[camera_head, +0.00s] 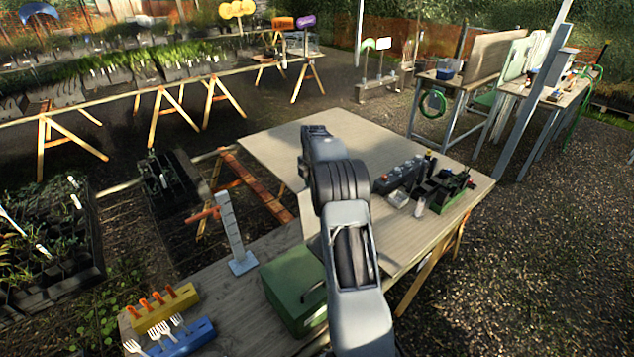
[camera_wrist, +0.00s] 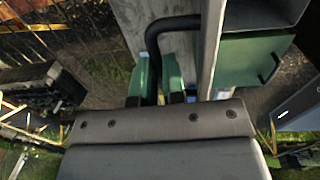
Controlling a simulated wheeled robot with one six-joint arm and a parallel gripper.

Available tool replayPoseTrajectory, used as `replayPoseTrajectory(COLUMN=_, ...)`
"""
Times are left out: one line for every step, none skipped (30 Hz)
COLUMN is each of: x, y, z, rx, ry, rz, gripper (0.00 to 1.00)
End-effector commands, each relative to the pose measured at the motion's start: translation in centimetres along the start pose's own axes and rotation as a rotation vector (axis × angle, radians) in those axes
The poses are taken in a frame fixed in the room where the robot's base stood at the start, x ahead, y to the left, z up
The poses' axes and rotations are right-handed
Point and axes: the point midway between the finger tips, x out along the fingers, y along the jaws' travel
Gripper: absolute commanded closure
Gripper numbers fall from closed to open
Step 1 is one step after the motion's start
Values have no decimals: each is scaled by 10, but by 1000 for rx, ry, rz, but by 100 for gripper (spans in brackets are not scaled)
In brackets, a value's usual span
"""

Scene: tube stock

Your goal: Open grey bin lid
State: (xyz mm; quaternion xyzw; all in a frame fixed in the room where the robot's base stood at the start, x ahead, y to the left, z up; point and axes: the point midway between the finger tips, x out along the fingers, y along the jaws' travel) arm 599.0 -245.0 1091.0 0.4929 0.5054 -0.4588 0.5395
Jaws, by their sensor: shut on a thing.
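My gripper (camera_wrist: 158,82) shows in the wrist view, with its two green fingers closed about a black bent handle (camera_wrist: 176,24).
A green bin (camera_head: 287,283) with a dark handle stands on the table just left of my arm. A grey upright stand (camera_head: 232,232), a yellow rack (camera_head: 160,309) and a blue fork rack (camera_head: 182,340) are further left.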

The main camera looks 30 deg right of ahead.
Motion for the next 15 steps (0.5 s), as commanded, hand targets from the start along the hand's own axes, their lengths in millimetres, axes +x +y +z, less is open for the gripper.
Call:
replayPoseTrajectory(x=8, y=0, z=-2, rx=-6, ry=10, rz=-17, gripper=100)
replayPoseTrajectory(x=8, y=1, z=-2, rx=-6, ry=9, rz=-17, gripper=100)
replayPoseTrajectory(x=9, y=2, z=-2, rx=-6, ry=10, rz=-18, gripper=100)
replayPoseTrajectory(x=10, y=3, z=-2, rx=-6, ry=10, rz=-18, gripper=100)
replayPoseTrajectory(x=10, y=4, z=-2, rx=-6, ry=10, rz=-18, gripper=100)
replayPoseTrajectory(x=11, y=5, z=-2, rx=-6, ry=10, rz=-18, gripper=100)
replayPoseTrajectory(x=11, y=6, z=-2, rx=-6, ry=10, rz=-18, gripper=100)
replayPoseTrajectory(x=12, y=6, z=-2, rx=-6, ry=10, rz=-18, gripper=100)
replayPoseTrajectory(x=12, y=6, z=-2, rx=-6, ry=10, rz=-18, gripper=100)
replayPoseTrajectory(x=12, y=7, z=-3, rx=-6, ry=10, rz=-18, gripper=100)
replayPoseTrajectory(x=12, y=7, z=-3, rx=-7, ry=10, rz=-18, gripper=100)
replayPoseTrajectory(x=12, y=7, z=-3, rx=-7, ry=10, rz=-18, gripper=100)
replayPoseTrajectory(x=12, y=7, z=-3, rx=-7, ry=10, rz=-18, gripper=100)
replayPoseTrajectory(x=12, y=7, z=-3, rx=-7, ry=10, rz=-19, gripper=100)
replayPoseTrajectory(x=12, y=7, z=-2, rx=-7, ry=10, rz=-19, gripper=100)
